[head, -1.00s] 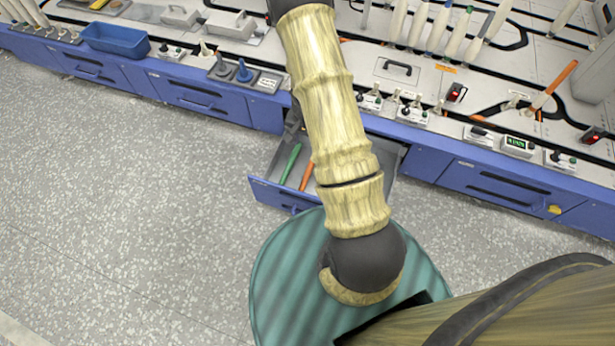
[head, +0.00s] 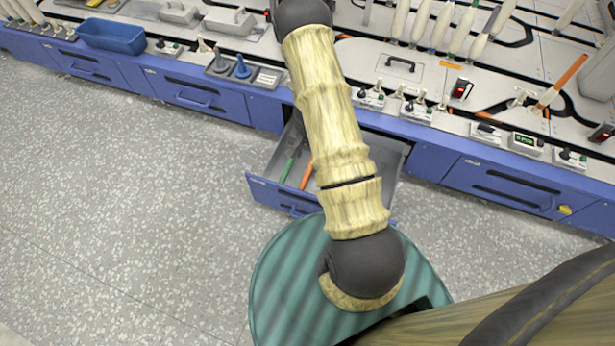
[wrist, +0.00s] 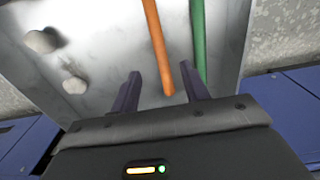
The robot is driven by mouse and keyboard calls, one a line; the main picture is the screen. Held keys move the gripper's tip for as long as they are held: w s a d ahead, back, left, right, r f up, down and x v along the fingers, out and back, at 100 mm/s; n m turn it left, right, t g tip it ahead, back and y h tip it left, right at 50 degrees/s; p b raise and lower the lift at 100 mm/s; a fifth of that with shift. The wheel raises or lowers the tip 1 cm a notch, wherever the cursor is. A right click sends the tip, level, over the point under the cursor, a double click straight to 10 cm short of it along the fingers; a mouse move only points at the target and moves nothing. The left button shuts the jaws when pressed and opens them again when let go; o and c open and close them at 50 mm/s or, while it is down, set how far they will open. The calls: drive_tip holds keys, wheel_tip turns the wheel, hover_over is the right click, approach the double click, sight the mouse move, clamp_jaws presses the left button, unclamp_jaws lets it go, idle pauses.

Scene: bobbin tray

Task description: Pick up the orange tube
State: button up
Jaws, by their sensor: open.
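The orange tube (head: 306,173) lies in the open drawer, partly hidden behind my arm in the head view. It also shows in the wrist view (wrist: 157,45), where its near end lies between my fingers in the picture. My gripper (wrist: 159,84) is open and empty above the drawer, and its gap to the tube cannot be judged. In the head view my arm hides my gripper. A green tube (head: 289,167) lies left of the orange one in the head view. In the wrist view the green tube (wrist: 198,40) is at the right, behind the right fingertip.
The drawer (head: 262,192) is pulled out from the blue bench, with its front and walls around the tubes. Light lumps (wrist: 42,40) lie on the drawer floor. Another orange rod (head: 562,80) stands on the bench top at right. A blue bin (head: 112,38) is at upper left.

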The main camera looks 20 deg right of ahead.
drive_tip(key=b, duration=0.2)
hover_over(308, 172)
drive_tip(key=f, duration=0.5)
drive_tip(key=shift+w+d, duration=0.1)
drive_tip(key=shift+w, duration=0.1)
drive_tip(key=f+b, duration=0.4)
drive_tip(key=f, duration=0.1)
drive_tip(key=shift+s+f+b, duration=0.15)
drive_tip(key=shift+s+b, duration=0.05)
drive_tip(key=shift+b, duration=0.2)
clamp_jaws()
